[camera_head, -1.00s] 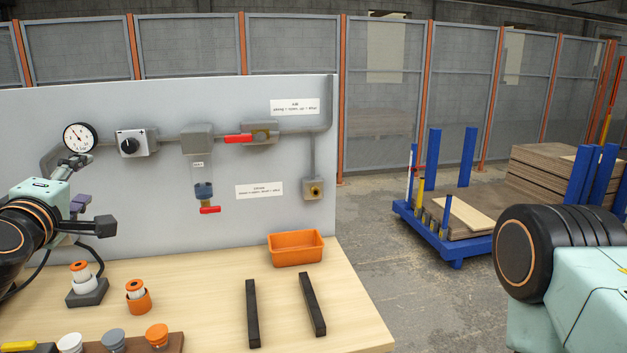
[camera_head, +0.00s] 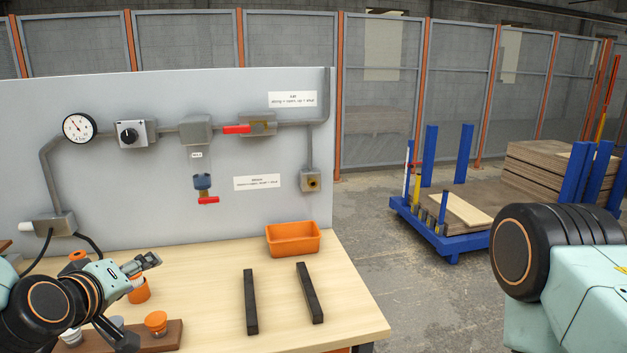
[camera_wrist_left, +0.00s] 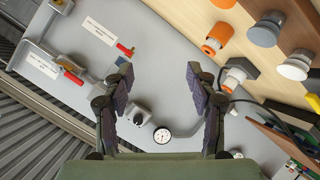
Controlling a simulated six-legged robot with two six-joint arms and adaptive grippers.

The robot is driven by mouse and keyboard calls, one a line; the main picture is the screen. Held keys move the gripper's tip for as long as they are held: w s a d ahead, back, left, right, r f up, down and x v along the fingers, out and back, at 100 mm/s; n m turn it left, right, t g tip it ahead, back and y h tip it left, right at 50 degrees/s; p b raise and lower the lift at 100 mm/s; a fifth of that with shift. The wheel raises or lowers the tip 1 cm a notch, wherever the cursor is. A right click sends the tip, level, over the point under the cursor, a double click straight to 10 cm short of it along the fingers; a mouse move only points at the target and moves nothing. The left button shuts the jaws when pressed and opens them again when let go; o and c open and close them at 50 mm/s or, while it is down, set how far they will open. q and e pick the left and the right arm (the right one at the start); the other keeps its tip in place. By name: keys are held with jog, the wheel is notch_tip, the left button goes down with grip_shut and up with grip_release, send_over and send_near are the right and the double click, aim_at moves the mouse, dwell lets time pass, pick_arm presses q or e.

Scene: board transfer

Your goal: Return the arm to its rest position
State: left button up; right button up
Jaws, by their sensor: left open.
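My left arm comes in low at the left of the head view. Its gripper (camera_head: 138,300) is over the left part of the wooden bench, in front of the orange-capped parts there and partly hiding them. In the left wrist view the two dark finger pads (camera_wrist_left: 159,76) stand wide apart with nothing between them. The grey panel and its fittings show behind them. My right arm shows only as a black joint and pale green link (camera_head: 575,265) at the right edge; its gripper is out of the picture.
The bench (camera_head: 205,285) holds two black bars (camera_head: 251,302), an orange bin (camera_head: 292,238) and a holder with an orange knob (camera_head: 156,322). A grey panel (camera_head: 110,95) with a gauge (camera_head: 79,128) and red-handled valves stands behind. A blue cart (camera_head: 450,240) with boards is at right.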

pick_arm(q)
jog(key=s+d+f+m+g+b, duration=0.15)
jog(key=s+f, duration=0.25)
jog(key=f, duration=0.4)
jog(key=s+d+f+m+g, duration=0.2)
jog(key=s+d+f+g, duration=0.15)
jog(key=f, duration=0.45)
jog(key=s+d+f+m+g+b, duration=0.1)
jog(key=s+f+g, duration=0.3)
jog(key=s+f, duration=0.6)
jog(key=s+d+f+m+g+b, duration=0.1)
jog(key=s+f+m+g+b, duration=0.1)
jog(key=s+f, duration=0.8)
jog(key=s+m+g, duration=0.1)
jog(key=s, duration=0.6)
jog(key=shift+d+f+m+g, duration=0.2)
jog(key=shift+f+m+g, duration=0.15)
jog(key=shift+f+g, duration=0.05)
pick_arm(e)
notch_tip(320, 180, down, 5)
jog(key=shift+f, duration=0.1)
pick_arm(q)
jog(key=shift+s, duration=0.1)
jog(key=c, duration=0.4)
pick_arm(e)
jog(key=shift+c, duration=1.4)
pick_arm(q)
jog(key=shift+a, duration=0.1)
pick_arm(e)
jog(key=shift+w+a, duration=0.1)
